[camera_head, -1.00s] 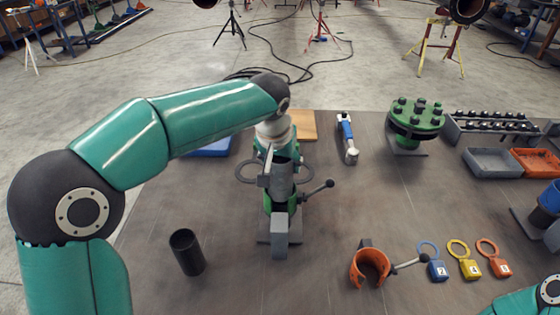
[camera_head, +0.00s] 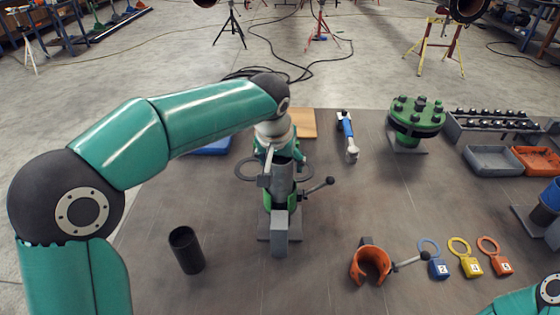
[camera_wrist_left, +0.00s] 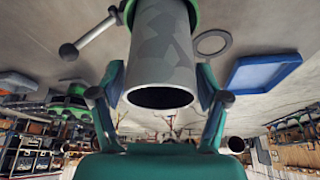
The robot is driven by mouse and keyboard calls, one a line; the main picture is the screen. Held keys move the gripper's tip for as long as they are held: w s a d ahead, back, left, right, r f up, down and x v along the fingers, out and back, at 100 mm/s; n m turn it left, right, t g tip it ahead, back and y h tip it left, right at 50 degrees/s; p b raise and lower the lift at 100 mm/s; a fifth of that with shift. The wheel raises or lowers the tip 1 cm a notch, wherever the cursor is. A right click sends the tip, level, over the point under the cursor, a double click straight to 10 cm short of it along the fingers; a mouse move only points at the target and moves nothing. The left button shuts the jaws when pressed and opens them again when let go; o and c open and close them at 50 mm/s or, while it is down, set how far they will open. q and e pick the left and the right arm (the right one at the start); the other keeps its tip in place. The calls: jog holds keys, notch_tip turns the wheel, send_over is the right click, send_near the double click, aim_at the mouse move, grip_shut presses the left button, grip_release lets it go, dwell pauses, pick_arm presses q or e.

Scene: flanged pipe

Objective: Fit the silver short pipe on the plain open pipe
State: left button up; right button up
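The silver short pipe (camera_head: 283,178) stands upright over the green fitting (camera_head: 268,197) at the table's middle. Its open end faces my wrist in the left wrist view (camera_wrist_left: 162,62). Its lower end meets the green collar (camera_wrist_left: 190,14); the plain open pipe is not distinguishable there. My left gripper (camera_head: 280,160) comes down from above and behind. In the left wrist view its fingers (camera_wrist_left: 161,88) lie on both sides of the silver pipe near its open end and look spread, with slight gaps. My right gripper is out of view.
A lever with a black ball (camera_head: 318,188) sticks out right of the fitting. A dark pipe (camera_head: 187,250) stands front left. An orange clamp (camera_head: 370,267) and tagged rings (camera_head: 463,258) lie front right. A green bolted flange (camera_head: 415,122) stands behind right.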

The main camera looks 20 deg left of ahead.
pick_arm(q)
jog(key=shift+o, duration=0.5)
jog(key=w+r+p+v, duration=0.1)
jog(key=w+p+v, duration=0.2)
jog(key=p+v, duration=0.6)
jog(key=v, duration=1.1)
jog(key=shift+r, duration=0.3)
jog(key=shift+w+a, duration=0.1)
jog(key=shift+w, duration=0.05)
